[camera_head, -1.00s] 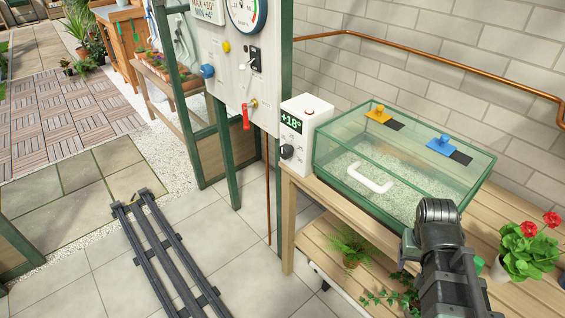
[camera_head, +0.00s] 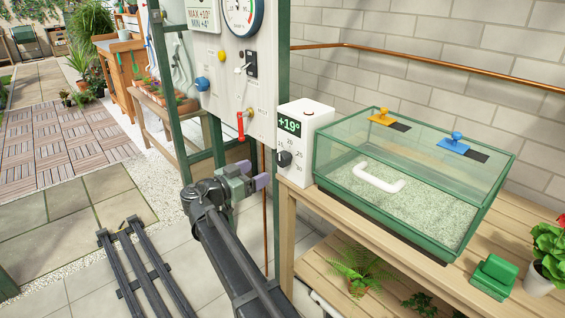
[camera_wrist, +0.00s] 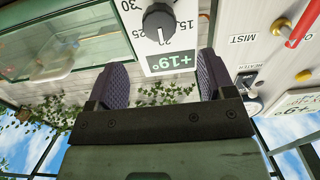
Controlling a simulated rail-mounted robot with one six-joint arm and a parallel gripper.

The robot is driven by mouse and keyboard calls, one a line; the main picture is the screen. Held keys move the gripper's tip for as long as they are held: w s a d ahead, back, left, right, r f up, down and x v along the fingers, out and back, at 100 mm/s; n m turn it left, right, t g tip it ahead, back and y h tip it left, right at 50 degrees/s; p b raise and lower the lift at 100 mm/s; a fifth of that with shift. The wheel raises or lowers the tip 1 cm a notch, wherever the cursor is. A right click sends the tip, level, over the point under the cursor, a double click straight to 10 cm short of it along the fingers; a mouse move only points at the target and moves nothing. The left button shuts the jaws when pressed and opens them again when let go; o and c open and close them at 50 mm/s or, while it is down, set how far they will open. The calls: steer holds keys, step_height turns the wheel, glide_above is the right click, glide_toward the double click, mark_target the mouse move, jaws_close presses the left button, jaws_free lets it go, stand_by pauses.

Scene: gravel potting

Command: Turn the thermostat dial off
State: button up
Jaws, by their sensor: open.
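My gripper (camera_head: 256,174) is left of and in front of the thermostat, apart from the dial. In the wrist view, my gripper's purple-padded fingers (camera_wrist: 162,75) are spread wide with nothing between them, and the dial lies beyond them.
A glass propagator (camera_head: 400,190) with a white handle stands right of the thermostat. A panel (camera_head: 232,75) with gauge, switch and red lever (camera_head: 242,124) is at left. A green block (camera_head: 495,272) and red-flowered pot (camera_head: 541,275) are on the bench's right.

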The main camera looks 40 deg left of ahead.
mark_target(280, 161)
steer(key=w, duration=0.3)
steer(key=w+d, duration=0.1)
steer(key=w, duration=0.3)
steer(key=w+d, duration=0.1)
steer(key=w, duration=0.2)
steer(key=shift+w, duration=0.3)
steer(key=c, duration=0.9)
